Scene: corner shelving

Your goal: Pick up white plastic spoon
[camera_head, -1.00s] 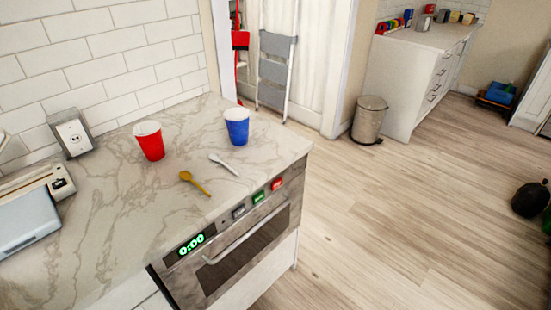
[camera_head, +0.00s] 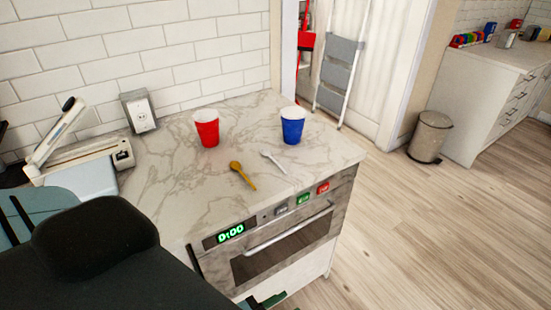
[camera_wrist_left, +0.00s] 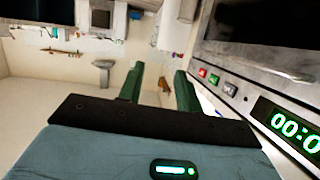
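The white plastic spoon (camera_head: 273,161) lies on the marble counter (camera_head: 170,185), right of a mustard-yellow spoon (camera_head: 242,175) and in front of a blue cup (camera_head: 292,127). My left arm comes in at the lower left of the head view. In the left wrist view my left gripper (camera_wrist_left: 158,84) shows two green fingers spread apart with nothing between them, beside the oven front. A green bit of it shows at the bottom edge of the head view, below and apart from the spoon. The white spoon cannot be made out in the wrist view. My right gripper is not in view.
A red cup (camera_head: 206,129) stands behind the yellow spoon. The oven (camera_head: 275,245) is set below the counter's front edge. A bin (camera_head: 430,138) stands on the open floor at right.

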